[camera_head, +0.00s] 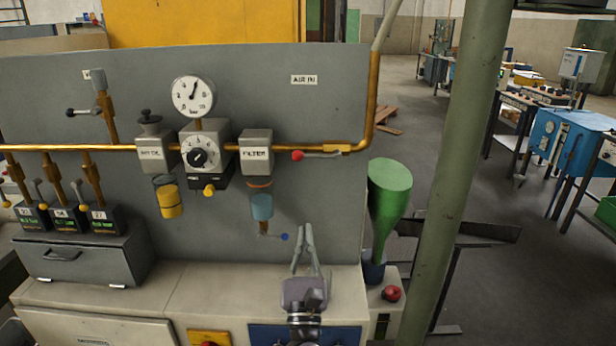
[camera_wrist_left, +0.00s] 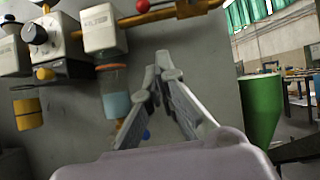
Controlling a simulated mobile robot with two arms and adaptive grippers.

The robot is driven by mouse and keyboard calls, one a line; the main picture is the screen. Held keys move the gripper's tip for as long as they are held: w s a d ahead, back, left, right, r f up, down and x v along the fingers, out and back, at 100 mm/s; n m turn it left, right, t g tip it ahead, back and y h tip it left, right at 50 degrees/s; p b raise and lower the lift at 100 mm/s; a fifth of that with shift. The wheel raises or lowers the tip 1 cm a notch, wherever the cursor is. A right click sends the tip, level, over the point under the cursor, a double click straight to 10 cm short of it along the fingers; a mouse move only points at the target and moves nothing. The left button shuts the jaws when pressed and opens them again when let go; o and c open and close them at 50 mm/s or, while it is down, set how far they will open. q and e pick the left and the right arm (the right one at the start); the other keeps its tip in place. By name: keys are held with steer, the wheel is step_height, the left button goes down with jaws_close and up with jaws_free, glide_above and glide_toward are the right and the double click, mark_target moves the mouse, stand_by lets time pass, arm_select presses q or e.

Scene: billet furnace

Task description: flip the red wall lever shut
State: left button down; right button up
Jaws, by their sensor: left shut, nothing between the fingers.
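The red-tipped wall lever (camera_head: 297,155) sits on a brass valve at the right end of the pipe, below the "AIR IN" label. Its grey handle lies roughly level, with the red knob pointing left toward the filter. In the left wrist view the red knob (camera_wrist_left: 142,6) shows at the top edge. My left gripper (camera_head: 303,230) is shut and empty, fingers pointing up, in front of the grey panel below the lever. It is apart from the lever. In the left wrist view its fingertips (camera_wrist_left: 163,62) come together below the knob. My right gripper is not in view.
The filter unit (camera_head: 256,150), with a blue bowl and blue-knobbed drain, hangs left of the lever. A round gauge (camera_head: 193,96) and regulator (camera_head: 203,150) are further left. A green funnel-shaped vessel (camera_head: 390,195) and a green post (camera_head: 462,180) stand to the right.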

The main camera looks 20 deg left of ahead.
mark_target(316, 156)
arm_select(q)
steer(key=shift+d+r+m, duration=0.1)
steer(key=shift+d+m, duration=0.1)
steer(key=shift+m, duration=0.1)
steer(key=s+r+p+x, duration=0.1)
steer(key=p+x, duration=0.4)
steer(key=x, duration=0.7)
steer(key=shift+d+r+p, duration=0.15)
steer(key=shift+r+p, duration=0.15)
steer(key=shift+r, duration=0.65)
steer(key=shift+w, duration=0.1)
steer(key=shift+a+r+m+t+h+p, duration=0.15)
steer(key=shift+r+m+h+p, duration=0.2)
steer(key=shift+m+h, duration=0.5)
steer(key=shift+a+r+m+t+h+p, duration=0.15)
steer(key=shift+r+m+h+p, duration=0.15)
steer(key=shift+m+h, duration=0.5)
